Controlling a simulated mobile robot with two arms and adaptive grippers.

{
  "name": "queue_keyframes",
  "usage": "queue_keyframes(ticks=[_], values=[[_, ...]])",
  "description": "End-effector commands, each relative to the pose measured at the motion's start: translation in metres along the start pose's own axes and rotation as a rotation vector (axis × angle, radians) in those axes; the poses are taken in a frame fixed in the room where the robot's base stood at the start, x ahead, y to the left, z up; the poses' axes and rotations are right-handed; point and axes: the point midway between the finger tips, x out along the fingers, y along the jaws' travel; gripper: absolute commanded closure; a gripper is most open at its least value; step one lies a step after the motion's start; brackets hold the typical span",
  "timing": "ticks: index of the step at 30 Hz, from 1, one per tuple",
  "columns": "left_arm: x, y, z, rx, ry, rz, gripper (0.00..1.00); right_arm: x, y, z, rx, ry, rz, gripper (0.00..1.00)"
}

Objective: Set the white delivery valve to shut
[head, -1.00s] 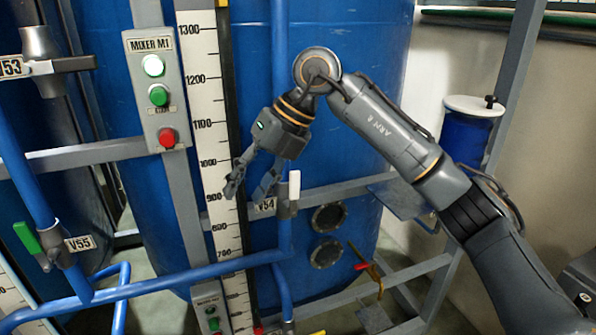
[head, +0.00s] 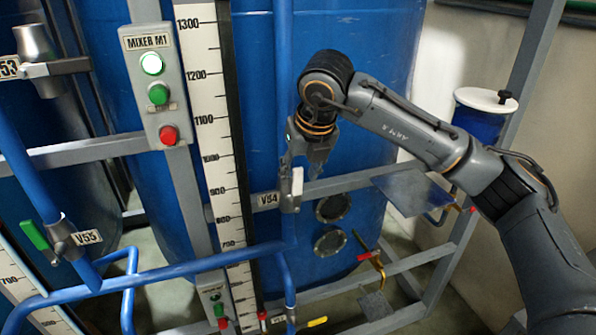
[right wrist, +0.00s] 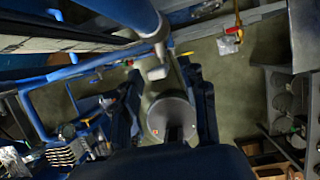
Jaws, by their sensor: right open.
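The white-handled valve (head: 297,185) sits on a vertical blue pipe beside the V54 label (head: 267,199). Its white handle stands upright, along the pipe. My right gripper (head: 304,166) points down just above and around the handle's top, and its fingers partly overlap the pipe in the picture. In the right wrist view my right gripper (right wrist: 166,105) has its fingers apart with nothing held between them. The pale handle end (right wrist: 158,72) shows just beyond the fingers there. I cannot tell whether a finger touches it. My left gripper is not in view.
A green-handled valve (head: 35,235) with the V55 label is at the left. The mixer box (head: 157,95) and a tall level scale (head: 205,110) stand left of the valve. Grey frame rails (head: 345,184) and the large blue tank (head: 375,60) lie close behind. A grey plate (head: 410,194) is at the right.

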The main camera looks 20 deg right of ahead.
Motion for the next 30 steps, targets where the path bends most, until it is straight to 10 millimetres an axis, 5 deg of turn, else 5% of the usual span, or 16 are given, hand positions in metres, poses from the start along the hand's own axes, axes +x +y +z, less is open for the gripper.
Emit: queue_keyframes(ticks=[7, 17, 23, 30], values=[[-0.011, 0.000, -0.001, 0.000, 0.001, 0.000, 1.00, 0.025, 0.000, 0.001, 0.000, 0.000, 0.000, 0.57], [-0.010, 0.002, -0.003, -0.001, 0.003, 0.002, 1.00, 0.029, 0.000, 0.000, 0.000, 0.000, 0.000, 0.57], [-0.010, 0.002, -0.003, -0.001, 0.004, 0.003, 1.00, 0.029, 0.000, 0.000, 0.000, 0.000, 0.000, 0.97], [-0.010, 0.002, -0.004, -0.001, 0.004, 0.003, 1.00, 0.029, 0.000, 0.000, 0.000, -0.001, 0.001, 1.00]])
